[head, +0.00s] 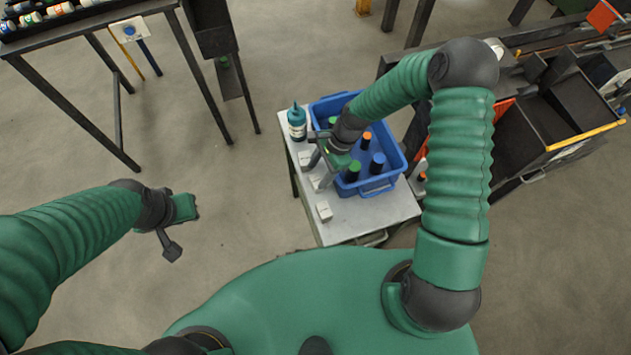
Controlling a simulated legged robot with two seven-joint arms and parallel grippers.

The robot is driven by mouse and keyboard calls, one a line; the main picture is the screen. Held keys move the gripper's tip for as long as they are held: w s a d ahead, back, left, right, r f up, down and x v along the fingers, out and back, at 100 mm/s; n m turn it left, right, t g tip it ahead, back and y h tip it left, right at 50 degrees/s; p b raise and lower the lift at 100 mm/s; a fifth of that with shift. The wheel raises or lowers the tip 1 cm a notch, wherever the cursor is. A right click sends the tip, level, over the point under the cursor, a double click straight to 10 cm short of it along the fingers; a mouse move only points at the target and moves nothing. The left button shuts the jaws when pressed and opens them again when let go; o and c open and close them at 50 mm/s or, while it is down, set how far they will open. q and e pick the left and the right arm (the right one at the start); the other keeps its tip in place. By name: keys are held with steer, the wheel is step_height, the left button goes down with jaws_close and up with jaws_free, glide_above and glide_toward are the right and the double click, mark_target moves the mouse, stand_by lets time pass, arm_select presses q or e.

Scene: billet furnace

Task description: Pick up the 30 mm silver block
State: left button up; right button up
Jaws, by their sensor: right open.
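Three small pale silver-grey blocks stand in a rough row along the left side of a light-topped table. The far block (305,158) and the middle block (318,183) are close to my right gripper (322,163); the near block (324,211) stands clear of it. I cannot tell from their look which one is 30 mm. My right gripper is open above the table, between the blocks and the blue bin, with nothing seen in its jaws. My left gripper (184,228) hangs over bare floor, left of the table; its jaw state is unclear.
A blue bin (398,160) with dark, green-topped and orange-topped cylinders fills the table's right part. A teal bottle (297,122) stands at the table's far left corner. Dark machinery (510,140) is to the right. A dark rack (80,35) is at upper left.

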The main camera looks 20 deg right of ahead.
mark_target(317, 180)
steer(key=x, duration=0.2)
steer(key=d+p+x, duration=0.1)
steer(key=x, duration=0.2)
steer(key=shift+f, duration=0.35)
steer(key=shift+s+d, duration=0.1)
steer(key=shift+c, duration=0.6)
jaws_close()
